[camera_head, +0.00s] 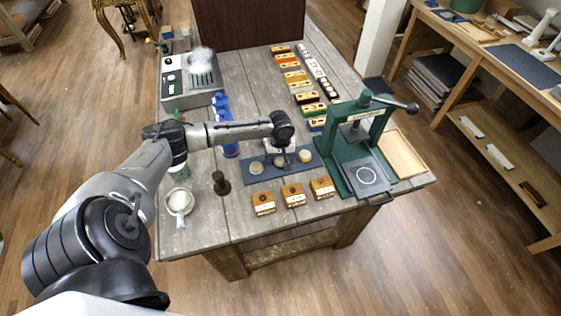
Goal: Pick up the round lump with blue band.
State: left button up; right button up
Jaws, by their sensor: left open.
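A dark blue-grey mat (251,181) lies on the wooden table. A pale round lump (256,168) sits at its left, and another pale round lump (304,156) sits at its right. My left gripper (281,160) points down over the middle of the mat, between these two lumps. It is open. A third lump seems to be under or between its fingers, but the gripper mostly hides it. The lumps are too small to tell which has a blue band. My right gripper is not in view.
A green press (350,130) with a long lever stands right of the mat. Several small wooden boxes (292,194) stand in front. A dark stamp (221,184) and a white cup (180,201) are at the left. A grey machine (188,88) and blue bottles (228,125) stand behind.

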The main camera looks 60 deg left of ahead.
pick_arm(q)
jog(key=shift+c, duration=0.5)
jog(key=c, duration=0.9)
